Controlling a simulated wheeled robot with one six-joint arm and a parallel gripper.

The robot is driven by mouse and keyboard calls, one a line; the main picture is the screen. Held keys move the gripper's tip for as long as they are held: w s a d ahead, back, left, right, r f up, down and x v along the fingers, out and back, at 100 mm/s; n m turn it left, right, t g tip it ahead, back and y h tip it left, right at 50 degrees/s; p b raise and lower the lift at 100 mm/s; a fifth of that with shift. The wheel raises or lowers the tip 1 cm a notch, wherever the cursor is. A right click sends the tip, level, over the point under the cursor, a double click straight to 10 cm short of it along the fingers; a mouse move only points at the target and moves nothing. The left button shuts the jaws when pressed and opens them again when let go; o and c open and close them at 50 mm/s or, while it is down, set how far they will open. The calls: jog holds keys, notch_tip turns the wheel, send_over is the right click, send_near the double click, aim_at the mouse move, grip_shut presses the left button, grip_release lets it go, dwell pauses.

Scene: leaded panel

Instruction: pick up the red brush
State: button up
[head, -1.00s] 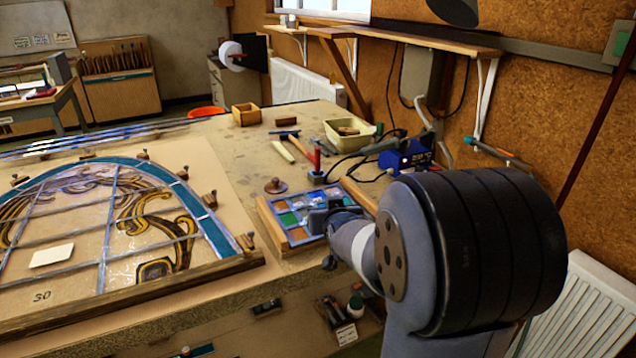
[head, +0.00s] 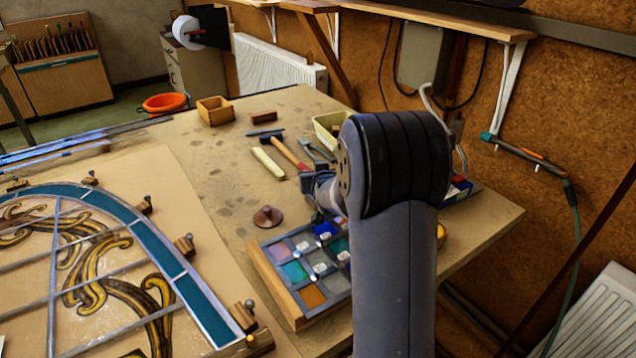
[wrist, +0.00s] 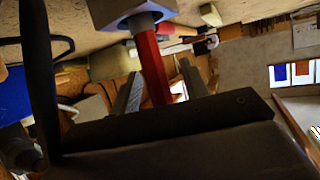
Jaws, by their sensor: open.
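The red brush (wrist: 152,62) shows in the wrist view as a straight red stick with a pale blue-grey block (wrist: 130,10) at its upper end in the picture. My gripper (wrist: 158,82) is open. In the picture, the red stick runs down between its two grey fingers, with a gap visible on each side; I cannot tell how deep it sits between them. In the head view my gripper (head: 324,190) is partly hidden behind my arm, above the back of the glass sample tray. The brush is hidden there.
The sample tray (head: 262,284) lies below my arm. A hammer (head: 288,152), a pale strip (head: 268,163) and a cream tub (head: 330,128) are behind. The leaded panel (head: 190,285) fills the left.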

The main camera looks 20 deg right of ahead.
jog(key=shift+w+f, duration=0.15)
jog(key=shift+w, duration=0.15)
grip_shut()
dwell(0.3)
